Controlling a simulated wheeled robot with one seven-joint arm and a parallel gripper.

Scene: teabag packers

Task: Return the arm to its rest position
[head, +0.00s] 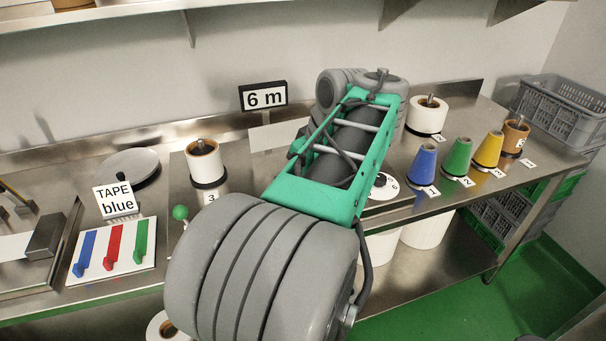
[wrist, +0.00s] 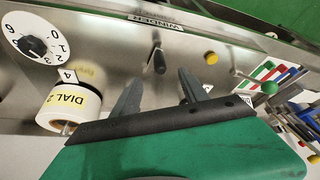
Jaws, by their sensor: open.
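My gripper (wrist: 160,76) shows in the wrist view with its two dark fingers apart and nothing between them. It is over the steel bench, with a black-handled lever (wrist: 159,62) just past the fingertips; I cannot tell the gap to it. In the head view my grey and green arm stretches from the bottom centre up over the bench, and the gripper is hidden.
A white spool marked DIAL 2 (wrist: 68,108) and a numbered dial (wrist: 35,38) are left of the fingers in the wrist view. A spool (head: 204,163), coloured cones (head: 423,167), the 6 m sign (head: 263,97) and a grey crate (head: 562,110) surround my arm.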

